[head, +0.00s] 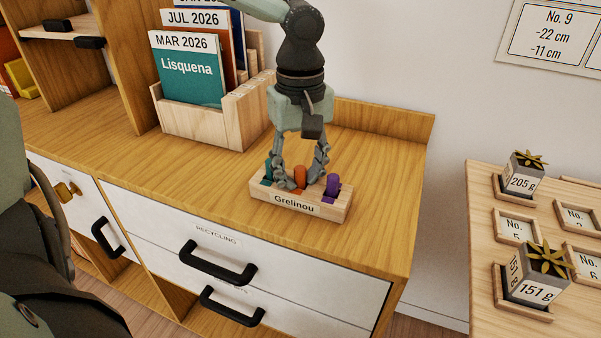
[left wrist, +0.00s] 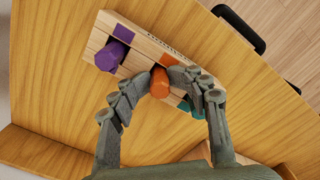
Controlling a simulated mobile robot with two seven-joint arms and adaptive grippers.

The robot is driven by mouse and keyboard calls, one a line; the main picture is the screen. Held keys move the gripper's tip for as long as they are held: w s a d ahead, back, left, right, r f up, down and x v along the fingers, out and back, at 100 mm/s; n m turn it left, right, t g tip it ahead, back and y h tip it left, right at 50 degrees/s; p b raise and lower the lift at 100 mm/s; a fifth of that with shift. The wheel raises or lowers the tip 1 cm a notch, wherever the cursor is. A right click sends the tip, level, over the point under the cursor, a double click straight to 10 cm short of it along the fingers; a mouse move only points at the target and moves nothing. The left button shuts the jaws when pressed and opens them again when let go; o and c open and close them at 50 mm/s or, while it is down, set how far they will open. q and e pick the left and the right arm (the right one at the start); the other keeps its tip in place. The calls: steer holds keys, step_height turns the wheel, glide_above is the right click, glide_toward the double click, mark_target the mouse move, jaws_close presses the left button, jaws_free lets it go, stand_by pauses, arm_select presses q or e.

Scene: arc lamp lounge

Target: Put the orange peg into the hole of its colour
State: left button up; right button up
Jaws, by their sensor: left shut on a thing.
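The wooden peg block (head: 262,193), labelled "Grelinou", sits on the cabinet top near its front right corner. An orange peg (head: 300,174) is upright at the middle of the block, between a teal peg (head: 268,168) and a purple peg (head: 333,184). My left gripper (head: 300,184) comes down from above and is shut on the orange peg, which also shows between the fingers in the left wrist view (left wrist: 159,84). An orange patch (left wrist: 169,60) lies beside this peg. The peg's lower end is hidden, so its depth in the hole is unclear. My right gripper is out of view.
A wooden bin of folders (head: 195,122) stands behind and left of the block. A raised ledge (head: 384,118) runs along the cabinet's back. Free wood surface lies left and right of the block. A separate table (head: 484,215) with weighted boxes stands at right.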

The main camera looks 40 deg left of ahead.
mark_target(300, 167)
arm_select(q)
steer(key=shift+r, duration=0.25)
steer(key=shift+a+r+p, duration=0.1)
steer(key=shift+r+p, duration=0.25)
steer(key=shift+r, duration=0.1)
step_height(300, 167, up, 12)
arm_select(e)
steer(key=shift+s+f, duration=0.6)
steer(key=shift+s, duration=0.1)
arm_select(q)
steer(key=shift+f, duration=0.15)
